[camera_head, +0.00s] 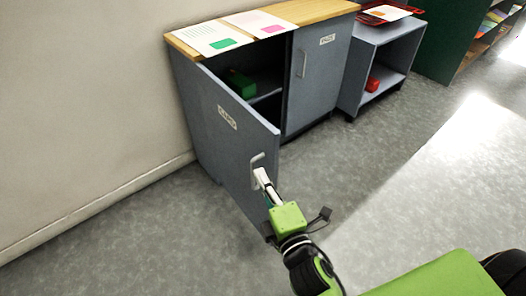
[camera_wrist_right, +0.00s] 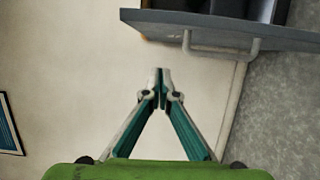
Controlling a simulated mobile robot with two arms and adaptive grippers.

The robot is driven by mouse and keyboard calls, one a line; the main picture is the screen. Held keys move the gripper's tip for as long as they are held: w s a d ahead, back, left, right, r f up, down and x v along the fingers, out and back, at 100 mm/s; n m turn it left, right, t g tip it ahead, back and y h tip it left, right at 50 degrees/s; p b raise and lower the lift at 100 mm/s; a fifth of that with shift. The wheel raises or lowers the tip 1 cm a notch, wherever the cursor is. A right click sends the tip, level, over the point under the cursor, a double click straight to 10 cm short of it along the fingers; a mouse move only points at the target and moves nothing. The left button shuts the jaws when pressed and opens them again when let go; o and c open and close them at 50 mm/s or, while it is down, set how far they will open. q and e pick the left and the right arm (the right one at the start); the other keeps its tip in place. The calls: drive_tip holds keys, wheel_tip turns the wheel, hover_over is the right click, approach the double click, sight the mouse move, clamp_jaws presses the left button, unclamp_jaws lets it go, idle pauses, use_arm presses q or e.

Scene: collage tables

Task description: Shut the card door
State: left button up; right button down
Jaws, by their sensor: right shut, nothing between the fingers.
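The card door (camera_head: 228,138) is a grey cabinet door with a "CARD" label and a light handle (camera_head: 256,160). It stands open, swung out from the cabinet. My right gripper (camera_head: 262,178) is shut and empty, close to the handle end of the door. In the right wrist view the shut fingertips (camera_wrist_right: 159,72) show below the door edge (camera_wrist_right: 215,28) and its handle (camera_wrist_right: 222,54), with a visible gap in the picture. I cannot tell whether they touch the door. My left gripper is not in view.
The open compartment holds a green object (camera_head: 242,84) on a shelf. The neighbouring door (camera_head: 318,75) is closed. Paper sheets (camera_head: 212,38) lie on the wooden top. A low shelf unit (camera_head: 378,45) with a red item stands to the right. The floor (camera_head: 370,160) right of the door is clear.

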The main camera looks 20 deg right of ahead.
sight(264, 151)
drive_tip(key=shift+w+d, duration=0.55)
drive_tip(key=shift+w, duration=0.85)
drive_tip(key=shift+w+d, duration=0.6)
drive_tip(key=shift+w, duration=0.8)
drive_tip(key=shift+w+d, duration=0.55)
drive_tip(key=shift+w, duration=0.85)
drive_tip(key=shift+d, duration=0.1)
